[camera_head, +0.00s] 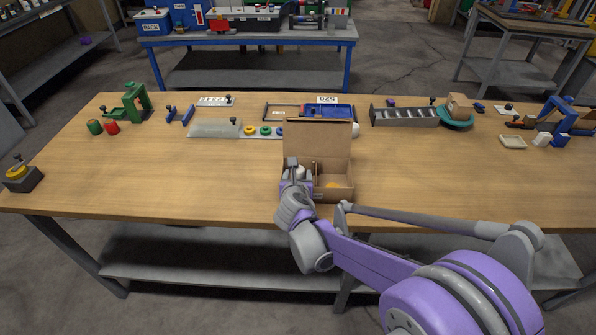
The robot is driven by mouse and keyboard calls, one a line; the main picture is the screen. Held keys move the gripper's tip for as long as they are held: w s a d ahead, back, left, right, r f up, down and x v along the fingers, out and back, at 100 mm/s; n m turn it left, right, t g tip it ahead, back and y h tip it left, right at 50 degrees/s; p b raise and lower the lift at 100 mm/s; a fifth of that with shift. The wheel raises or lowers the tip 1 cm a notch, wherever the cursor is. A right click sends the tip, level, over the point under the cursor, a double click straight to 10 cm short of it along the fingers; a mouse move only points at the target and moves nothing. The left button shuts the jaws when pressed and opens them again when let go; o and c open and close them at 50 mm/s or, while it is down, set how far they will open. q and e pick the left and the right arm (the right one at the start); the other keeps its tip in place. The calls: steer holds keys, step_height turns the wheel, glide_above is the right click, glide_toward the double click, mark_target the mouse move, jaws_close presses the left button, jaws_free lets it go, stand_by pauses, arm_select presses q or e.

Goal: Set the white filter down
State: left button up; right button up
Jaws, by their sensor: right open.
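My right gripper (297,166) is at the left side of an open cardboard box (318,140) near the middle of the table. It is open. A small white thing (300,172), which looks like the white filter, shows beside the fingers inside the box. I cannot tell whether it touches them or what it rests on, because the gripper and wrist hide part of it. A yellow thing (334,185) lies in the right part of the box, past a divider. My left gripper is not in view.
The box's raised lid hides part of the table behind it. A tray with coloured rings (250,130), a blue bin (330,111) and a grey slotted rack (404,116) stand farther back. Red and green drums (111,127) stand at left.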

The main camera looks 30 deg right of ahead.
steer(key=v, duration=0.9)
steer(key=s+a+f+m+g+y, duration=0.2)
steer(key=s+a+m, duration=0.1)
steer(key=s+m, duration=0.4)
steer(key=s+a+f+m+g+y, duration=0.2)
steer(key=s+m, duration=0.5)
steer(key=m, duration=0.6)
steer(key=s+a+f+m+g+y, duration=0.2)
steer(key=s+a+f+m, duration=0.2)
steer(key=s+m, duration=0.3)
steer(key=m, duration=0.2)
steer(key=shift+s+f+m+y+p, duration=0.25)
steer(key=shift+s+m+y+p, duration=0.05)
steer(key=shift+s+m+p, duration=0.1)
